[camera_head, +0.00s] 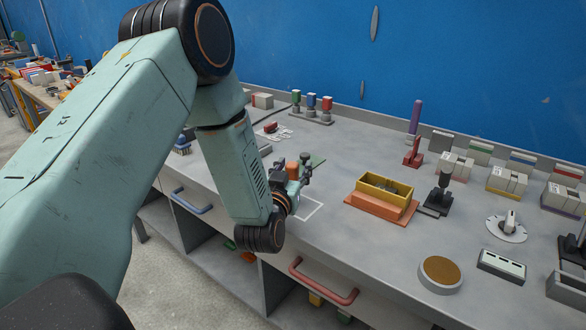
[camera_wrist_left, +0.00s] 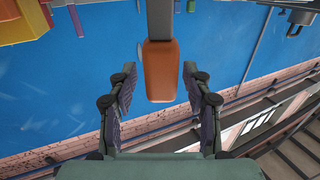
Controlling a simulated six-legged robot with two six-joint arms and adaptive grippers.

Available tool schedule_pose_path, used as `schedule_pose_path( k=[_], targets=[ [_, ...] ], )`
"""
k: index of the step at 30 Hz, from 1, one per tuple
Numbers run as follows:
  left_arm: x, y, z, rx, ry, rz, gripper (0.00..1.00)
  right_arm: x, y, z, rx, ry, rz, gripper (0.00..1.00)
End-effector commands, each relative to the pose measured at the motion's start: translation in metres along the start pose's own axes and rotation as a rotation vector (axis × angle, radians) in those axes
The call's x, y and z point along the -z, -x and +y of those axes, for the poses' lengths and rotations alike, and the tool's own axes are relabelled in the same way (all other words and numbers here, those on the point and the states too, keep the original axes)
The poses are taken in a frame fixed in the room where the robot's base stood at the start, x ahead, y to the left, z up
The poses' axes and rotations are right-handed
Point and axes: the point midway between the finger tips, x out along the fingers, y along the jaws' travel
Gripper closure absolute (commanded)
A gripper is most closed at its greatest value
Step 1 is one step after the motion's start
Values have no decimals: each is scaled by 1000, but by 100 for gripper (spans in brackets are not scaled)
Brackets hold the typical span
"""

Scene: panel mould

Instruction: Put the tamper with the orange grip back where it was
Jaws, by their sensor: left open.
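The tamper's orange grip (camera_head: 292,169) shows at my left gripper in the head view, partly hidden by the gripper and arm. In the left wrist view the orange grip (camera_wrist_left: 160,72) with its grey shaft (camera_wrist_left: 159,18) is between the two finger lines. My left gripper (camera_head: 301,168) is open, and it also shows in the left wrist view (camera_wrist_left: 160,82). Gaps show on both sides of the grip, with neither finger touching it. The tamper's foot is hidden in the head view. A white outlined square (camera_head: 312,210) is marked on the bench beside the gripper. My right gripper is not in view.
The grey bench (camera_head: 360,250) carries a yellow box (camera_head: 361,190) on an orange base, a black-handled device (camera_head: 442,190), a round brown-topped disc (camera_head: 440,273) and a stand of coloured stamps (camera_head: 312,112). Small boxes line the blue wall. Bench space before the yellow box is clear.

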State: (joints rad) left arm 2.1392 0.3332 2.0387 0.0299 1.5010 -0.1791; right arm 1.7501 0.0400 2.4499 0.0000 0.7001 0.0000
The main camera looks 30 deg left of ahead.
Motion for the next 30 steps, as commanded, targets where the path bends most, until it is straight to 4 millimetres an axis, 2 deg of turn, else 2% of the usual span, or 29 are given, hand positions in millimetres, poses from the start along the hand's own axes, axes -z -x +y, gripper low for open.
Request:
schedule_pose_path(
  k=[5, 7, 21, 25, 30],
  targets=[
    [4, 0, 0, 0, 0, 1, 50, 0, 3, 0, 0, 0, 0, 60],
    [2, 8, 0, 0, 0, -2, 50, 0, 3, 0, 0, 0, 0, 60],
    [2, 97, 0, -1, -1, -4, 50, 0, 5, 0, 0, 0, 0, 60],
    [1, 112, 0, -1, -1, -3, 50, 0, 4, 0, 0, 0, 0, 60],
    [2, 120, 0, 0, 0, -1, 50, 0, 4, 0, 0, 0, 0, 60]
  ],
)
